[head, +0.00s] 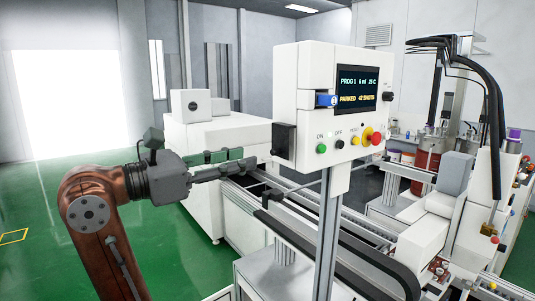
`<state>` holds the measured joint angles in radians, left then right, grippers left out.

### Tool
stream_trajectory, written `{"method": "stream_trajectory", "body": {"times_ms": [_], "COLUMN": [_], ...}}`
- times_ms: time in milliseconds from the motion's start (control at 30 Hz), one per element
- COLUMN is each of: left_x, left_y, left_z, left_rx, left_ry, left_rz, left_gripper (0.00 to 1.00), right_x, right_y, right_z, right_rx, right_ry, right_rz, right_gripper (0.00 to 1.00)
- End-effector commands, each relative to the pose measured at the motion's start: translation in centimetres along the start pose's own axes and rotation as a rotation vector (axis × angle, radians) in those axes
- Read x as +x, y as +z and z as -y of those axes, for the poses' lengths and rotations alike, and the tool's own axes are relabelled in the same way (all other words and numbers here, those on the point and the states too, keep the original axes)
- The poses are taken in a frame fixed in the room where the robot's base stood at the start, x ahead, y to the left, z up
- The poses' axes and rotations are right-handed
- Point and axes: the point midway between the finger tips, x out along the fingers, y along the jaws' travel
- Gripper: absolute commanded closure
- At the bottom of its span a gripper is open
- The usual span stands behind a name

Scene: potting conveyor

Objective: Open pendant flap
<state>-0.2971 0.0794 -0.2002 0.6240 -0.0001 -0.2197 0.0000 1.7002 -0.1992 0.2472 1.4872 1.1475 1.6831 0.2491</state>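The white pendant (311,70) stands on a grey post (328,215) right of centre. Its lit screen (357,92) reads PROG 1, 6 ml, 25 C, PARKED, 42 SHOTS. A small blue piece (326,100) sits left of the screen. A dark square block (284,139) is on the pendant's lower left side; I cannot tell whether it is the flap.
A green button (321,149), a black button (339,144), a yellow button (355,140) and a red stop button (377,138) line the pendant's lower front. A conveyor (350,252) runs below it. A white cabinet (190,205) stands behind my gripper. Green floor (30,200) is free at left.

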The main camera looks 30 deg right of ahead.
Motion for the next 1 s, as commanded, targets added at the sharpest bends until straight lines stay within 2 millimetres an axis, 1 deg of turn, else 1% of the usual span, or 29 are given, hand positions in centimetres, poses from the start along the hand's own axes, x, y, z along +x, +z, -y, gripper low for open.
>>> {"method": "stream_trajectory", "body": {"times_ms": [167, 400, 500, 667, 900, 1000], "left_x": [-0.1, -0.5, -0.6, -0.6, -0.6, -0.6], "left_y": [0.2, 0.4, 0.4, 0.4, 0.5, 0.5], "left_z": [0.0, 0.0, 0.0, 0.0, 0.0, 0.0], "left_rx": [0.0, 0.0, -0.001, -0.001, -0.001, -0.001], "left_ry": [0.0, 0.0, 0.0, 0.0, 0.0, 0.0], "left_rz": [0.003, 0.006, 0.006, 0.006, 0.007, 0.007], "left_gripper": [0.6, 0.6, 0.6, 0.6, 0.6, 0.6], "right_x": [1.9, 5.7, 6.8, 7.6, 7.7, 7.7], "right_y": [0.0, 0.1, 0.1, 0.1, 0.1, 0.1], "right_z": [0.2, 0.2, 0.2, 0.2, 0.2, 0.2], "right_rx": [0.007, 0.006, 0.006, 0.005, 0.005, 0.005], "right_ry": [0.0, -0.002, 0.0, -0.001, 0.0, 0.0], "right_rz": [-0.01, -0.007, -0.007, -0.005, -0.005, -0.005], "right_gripper": [0.71, 0.71, 0.71, 0.71, 0.71, 0.77]}}
